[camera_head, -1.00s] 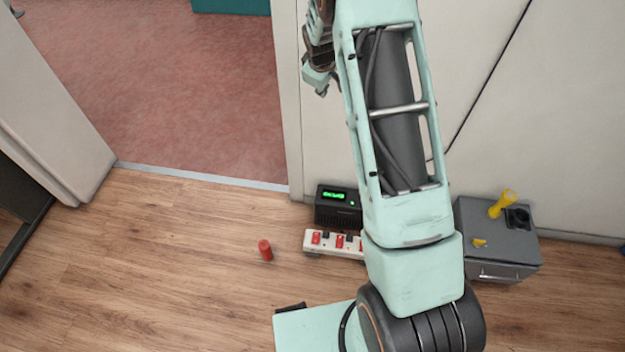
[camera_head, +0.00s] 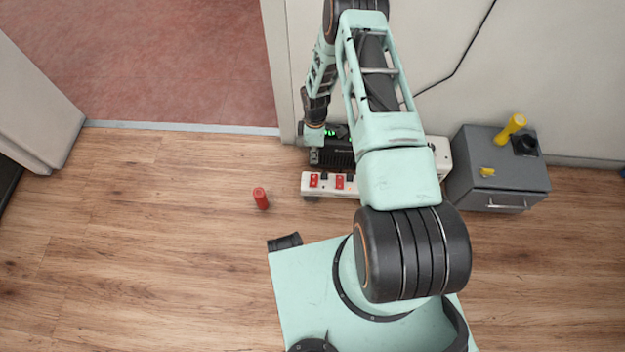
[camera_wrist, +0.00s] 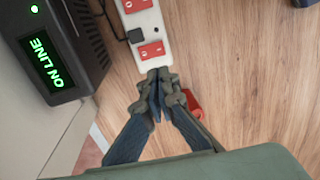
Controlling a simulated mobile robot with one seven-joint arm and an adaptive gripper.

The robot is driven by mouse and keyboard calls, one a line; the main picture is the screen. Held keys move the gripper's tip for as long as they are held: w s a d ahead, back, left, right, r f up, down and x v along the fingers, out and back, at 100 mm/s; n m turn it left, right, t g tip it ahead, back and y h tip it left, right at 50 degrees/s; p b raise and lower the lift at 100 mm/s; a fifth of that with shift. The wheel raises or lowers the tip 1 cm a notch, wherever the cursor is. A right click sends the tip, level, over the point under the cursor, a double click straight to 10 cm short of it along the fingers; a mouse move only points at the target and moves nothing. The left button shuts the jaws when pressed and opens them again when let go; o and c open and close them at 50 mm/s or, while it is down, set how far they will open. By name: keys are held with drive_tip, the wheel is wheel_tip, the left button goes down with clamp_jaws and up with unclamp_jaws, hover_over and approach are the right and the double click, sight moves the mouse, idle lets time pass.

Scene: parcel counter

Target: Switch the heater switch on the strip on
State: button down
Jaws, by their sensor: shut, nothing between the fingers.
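The white power strip (camera_head: 362,184) with red rocker switches lies on the wooden floor in front of a black box. In the wrist view the strip (camera_wrist: 151,28) runs down from the top edge, with a red switch (camera_wrist: 151,50) near its end and another red switch (camera_wrist: 135,5) above. A black plug sits beside them. I cannot read which switch is the heater's. My gripper (camera_wrist: 158,76) is shut and empty, its fingertips over the near end of the strip.
The black box (camera_head: 329,158) shows a green display, reading "ON LINE" in the wrist view (camera_wrist: 48,63). A red cylinder (camera_head: 260,198) stands on the floor left of the strip. A grey box (camera_head: 497,185) with yellow items stands right. Floor at left is clear.

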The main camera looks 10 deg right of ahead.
sight(314, 183)
drive_tip(key=shift+f, duration=0.1)
drive_tip(key=f+b, duration=0.1)
drive_tip(key=f, duration=0.3)
drive_tip(key=s+f+b, duration=0.1)
drive_tip(key=f+b, duration=0.1)
drive_tip(key=f, duration=0.3)
drive_tip(key=f+b, duration=0.1)
drive_tip(key=f, duration=0.3)
drive_tip(key=shift+s+a+f, duration=0.3)
drive_tip(key=shift+s+f, duration=0.1)
drive_tip(key=shift+s+f+t, duration=0.15)
drive_tip(key=shift+f+t, duration=0.15)
drive_tip(key=shift+f, duration=0.1)
drive_tip(key=shift+w, duration=0.2)
drive_tip(key=shift+w+d+r+b, duration=0.15)
drive_tip(key=shift+w+r+b, duration=0.05)
drive_tip(key=shift+w+b, duration=0.4)
drive_tip(key=shift+r, duration=0.1)
